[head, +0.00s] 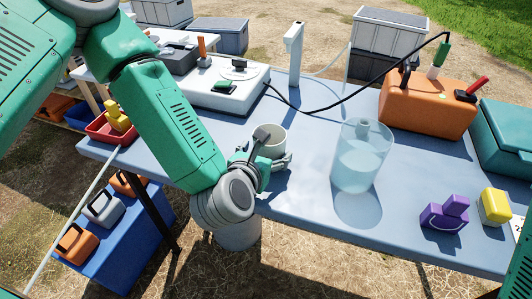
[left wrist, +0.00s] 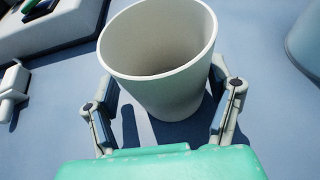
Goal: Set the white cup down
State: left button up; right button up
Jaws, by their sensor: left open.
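The white cup (head: 274,139) stands upright on the blue table, near its front edge, left of the glass beaker. In the left wrist view the white cup (left wrist: 160,60) is seen from above, with an empty-looking inside. My left gripper (head: 271,156) is at the near side of the cup. In the left wrist view its fingers (left wrist: 166,92) are spread, one on each side of the cup, with gaps visible between them and its wall. The lower part of the cup is partly hidden by the gripper in the head view. My right gripper is not in view.
A clear beaker of liquid (head: 360,165) stands to the right. A white instrument (head: 225,90) and a white post (head: 294,50) stand behind, with a black cable to the orange case (head: 425,105). Purple (head: 445,213) and yellow (head: 494,207) blocks lie at right.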

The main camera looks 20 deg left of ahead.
pick_arm(q)
jog(key=shift+r, duration=0.2)
jog(key=v, duration=0.4)
jog(key=p+v, duration=0.1)
jog(key=v, duration=0.4)
jog(key=shift+d+p, duration=0.2)
jog(key=shift+p, duration=0.1)
jog(key=p+v, duration=0.2)
jog(key=p, duration=0.1)
jog(key=shift+a+r+p, duration=0.1)
jog(key=shift+r+p, duration=0.1)
jog(key=shift+p, duration=0.1)
jog(key=shift+s+a+p, duration=0.1)
jog(key=shift+s+p, duration=0.3)
jog(key=shift+p, duration=0.15)
jog(key=shift+s, duration=0.1)
